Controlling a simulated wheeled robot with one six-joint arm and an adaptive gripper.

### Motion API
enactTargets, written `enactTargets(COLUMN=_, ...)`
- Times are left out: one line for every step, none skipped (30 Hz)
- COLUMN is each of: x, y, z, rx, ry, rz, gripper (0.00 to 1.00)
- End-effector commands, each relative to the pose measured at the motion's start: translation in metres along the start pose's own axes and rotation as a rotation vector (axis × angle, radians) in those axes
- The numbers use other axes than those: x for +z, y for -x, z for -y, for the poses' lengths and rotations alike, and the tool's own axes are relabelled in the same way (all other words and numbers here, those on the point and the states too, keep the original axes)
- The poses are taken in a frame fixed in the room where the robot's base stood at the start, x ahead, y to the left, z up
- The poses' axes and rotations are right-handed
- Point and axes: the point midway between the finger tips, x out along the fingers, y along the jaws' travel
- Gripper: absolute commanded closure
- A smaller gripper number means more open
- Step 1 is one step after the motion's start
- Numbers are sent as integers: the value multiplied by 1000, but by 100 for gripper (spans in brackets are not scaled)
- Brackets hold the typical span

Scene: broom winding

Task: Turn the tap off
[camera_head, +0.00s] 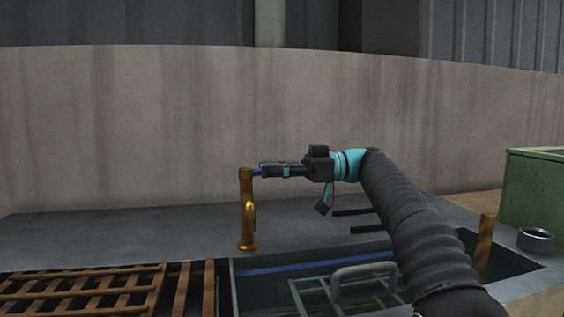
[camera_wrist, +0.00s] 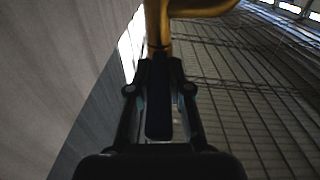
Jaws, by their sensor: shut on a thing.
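The brass tap (camera_head: 246,213) stands upright on the grey counter behind the sink. A blue lever (camera_head: 257,172) sticks out to the right from near its top. My gripper (camera_head: 264,171) reaches in from the right, level with the top of the tap, and is shut on the lever. In the wrist view, the gripper's fingers (camera_wrist: 160,90) close around the dark lever (camera_wrist: 158,105), with the golden tap (camera_wrist: 158,22) just beyond. Most of the lever is hidden by the fingers in the head view. Whether water runs is not clear.
A sink (camera_head: 240,295) with a wire rack (camera_head: 345,292) lies in front of the tap. A brown slatted rack (camera_head: 80,290) is at the left. A dark round bowl (camera_head: 535,240) and a green box (camera_head: 535,188) stand at the right. A concrete wall (camera_head: 120,130) rises behind.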

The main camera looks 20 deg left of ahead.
Motion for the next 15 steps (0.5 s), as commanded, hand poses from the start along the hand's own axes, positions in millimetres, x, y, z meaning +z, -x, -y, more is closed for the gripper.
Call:
enactTargets(x=-3, y=-4, z=1, rx=-14, ry=1, rz=-1, gripper=100)
enactTargets(x=-2, y=-5, z=1, rx=-20, ry=1, rz=-1, gripper=100)
enactTargets(x=-2, y=-5, z=2, rx=-25, ry=1, rz=-1, gripper=100)
enactTargets(x=-2, y=-6, z=2, rx=-29, ry=1, rz=-1, gripper=100)
enactTargets(x=-2, y=-6, z=2, rx=-31, ry=1, rz=-1, gripper=100)
enactTargets(x=-1, y=-7, z=2, rx=-33, ry=1, rz=-1, gripper=100)
enactTargets(x=-1, y=-7, z=2, rx=-35, ry=1, rz=-1, gripper=100)
enactTargets(x=-1, y=-7, z=2, rx=-35, ry=1, rz=-2, gripper=100)
enactTargets(x=-1, y=-7, z=2, rx=-36, ry=1, rz=-2, gripper=100)
enactTargets(x=-1, y=-7, z=2, rx=-36, ry=1, rz=-2, gripper=100)
enactTargets(x=-1, y=-7, z=2, rx=-35, ry=1, rz=-2, gripper=100)
enactTargets(x=-1, y=-7, z=2, rx=-35, ry=2, rz=-2, gripper=100)
enactTargets(x=-1, y=-7, z=2, rx=-35, ry=2, rz=-2, gripper=100)
enactTargets(x=-1, y=-7, z=2, rx=-35, ry=2, rz=-2, gripper=100)
enactTargets(x=-1, y=-7, z=2, rx=-35, ry=2, rz=-2, gripper=100)
